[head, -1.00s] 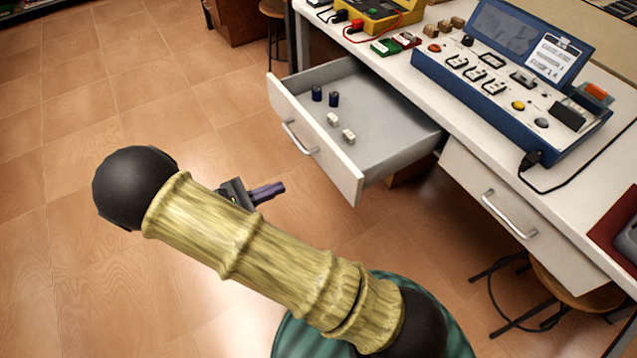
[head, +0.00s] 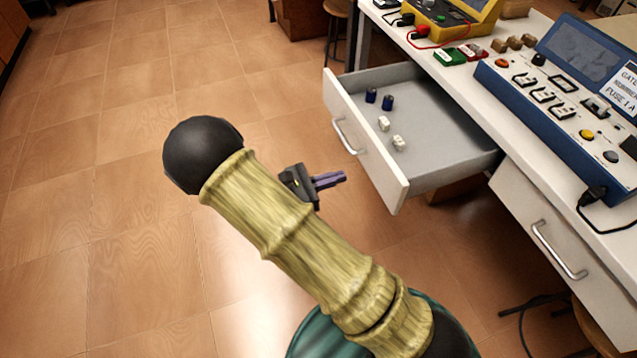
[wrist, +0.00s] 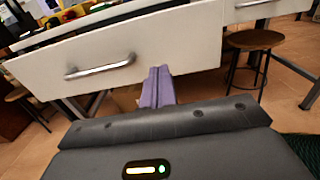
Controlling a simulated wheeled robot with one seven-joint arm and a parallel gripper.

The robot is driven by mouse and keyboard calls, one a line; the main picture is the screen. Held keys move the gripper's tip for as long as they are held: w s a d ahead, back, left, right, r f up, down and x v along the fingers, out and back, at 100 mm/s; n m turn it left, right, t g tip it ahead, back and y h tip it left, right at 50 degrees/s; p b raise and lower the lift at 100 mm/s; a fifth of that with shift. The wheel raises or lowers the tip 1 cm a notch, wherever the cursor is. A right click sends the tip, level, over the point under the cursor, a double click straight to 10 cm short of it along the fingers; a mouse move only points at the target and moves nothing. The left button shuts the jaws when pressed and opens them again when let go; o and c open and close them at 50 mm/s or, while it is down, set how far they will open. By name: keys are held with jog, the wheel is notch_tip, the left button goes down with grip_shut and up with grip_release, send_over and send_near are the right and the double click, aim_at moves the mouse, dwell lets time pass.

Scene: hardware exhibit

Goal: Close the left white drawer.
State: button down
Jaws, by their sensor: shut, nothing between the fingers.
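The left white drawer (head: 362,138) is pulled well out of the white workbench in the head view. Its front panel with a metal handle also shows in the wrist view (wrist: 190,47).
The right white drawer (head: 555,250) is shut. A blue instrument console (head: 540,105) and a yellow meter (head: 445,14) stand on the bench. A wooden stool (wrist: 255,40) stands beyond the drawer in the wrist view. The tiled floor to the left is clear.

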aim_at(375, 166)
jog(key=b+x, duration=0.1)
jog(key=x, duration=0.6)
jog(key=shift+s+f, duration=0.1)
jog(key=shift+s, duration=0.1)
jog(key=shift+w+d, duration=0.15)
jog(key=shift+d, duration=0.15)
jog(key=shift+w, duration=0.1)
